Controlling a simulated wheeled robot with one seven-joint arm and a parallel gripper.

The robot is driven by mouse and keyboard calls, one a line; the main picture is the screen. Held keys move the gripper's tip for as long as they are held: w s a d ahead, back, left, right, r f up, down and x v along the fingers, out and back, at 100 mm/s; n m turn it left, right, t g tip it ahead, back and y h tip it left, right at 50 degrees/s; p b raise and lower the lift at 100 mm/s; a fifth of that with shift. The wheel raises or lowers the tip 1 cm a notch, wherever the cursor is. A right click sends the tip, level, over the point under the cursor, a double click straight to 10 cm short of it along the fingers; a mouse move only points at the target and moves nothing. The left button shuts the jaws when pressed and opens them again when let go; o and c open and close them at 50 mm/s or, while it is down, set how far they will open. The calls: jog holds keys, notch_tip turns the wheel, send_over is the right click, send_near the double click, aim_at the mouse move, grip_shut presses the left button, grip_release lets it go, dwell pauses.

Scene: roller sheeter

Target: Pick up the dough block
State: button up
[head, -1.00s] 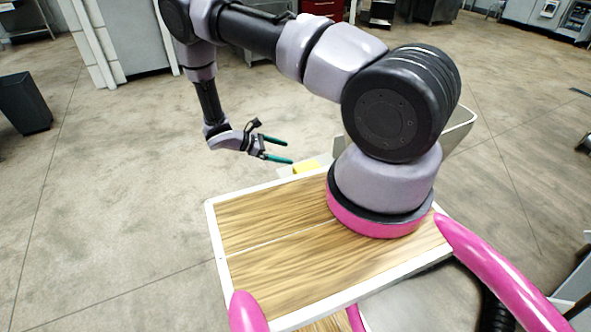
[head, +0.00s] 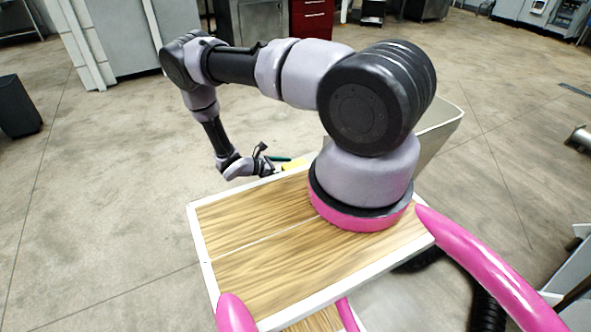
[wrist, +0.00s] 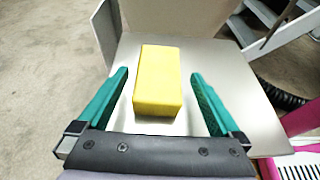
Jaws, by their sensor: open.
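The dough block is a yellow rectangular block (wrist: 158,80) lying on a pale flat tray (wrist: 215,62) in the wrist view. My gripper (wrist: 160,80) is open, with one green finger on each side of the block. A gap shows between each finger and the block, so neither appears to touch it. In the head view, only a small yellow part of the block (head: 292,166) shows beyond the wooden top. My gripper (head: 283,161) is beside it there, partly hidden.
My arm's base stands on a wooden top with a white rim (head: 250,235). A raised pale panel (head: 440,128) stands behind my arm. A dark bin (head: 20,107) is at the far left.

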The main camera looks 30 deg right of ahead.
jog(key=x, duration=0.3)
jog(key=shift+w, duration=0.15)
grip_shut()
notch_tip(320, 180, up, 10)
dwell(0.4)
